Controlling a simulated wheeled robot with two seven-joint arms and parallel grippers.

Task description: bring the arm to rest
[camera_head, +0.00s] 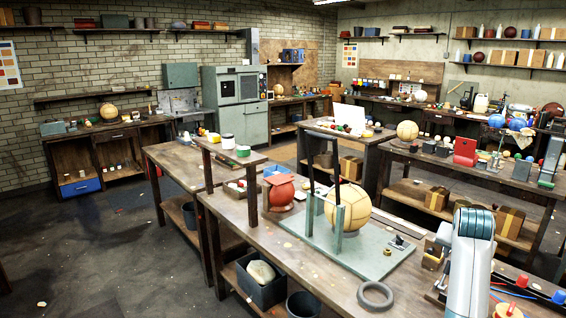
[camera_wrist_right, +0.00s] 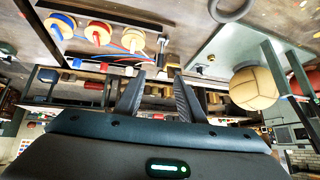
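My right gripper (camera_wrist_right: 159,82) shows in the right wrist view with its two dark fingers apart and nothing between them. In the head view, part of my right arm (camera_head: 470,262) stands upright at the lower right, white with a blue ring; its fingers cannot be made out there. My left arm and gripper are in neither view. A tan panelled leather ball (camera_head: 347,207) sits in a dark stand on a grey-green board (camera_head: 345,255) on the near bench. The ball also shows in the wrist view (camera_wrist_right: 253,88), right of the fingers and apart from them.
A dark ring (camera_head: 375,295) lies on the near bench (camera_head: 290,258) beside my right arm. A tray of red, blue and yellow spools (camera_wrist_right: 100,33) shows in the wrist view. A red box-like object (camera_head: 279,192) stands left of the ball. Open floor (camera_head: 110,245) lies at the left.

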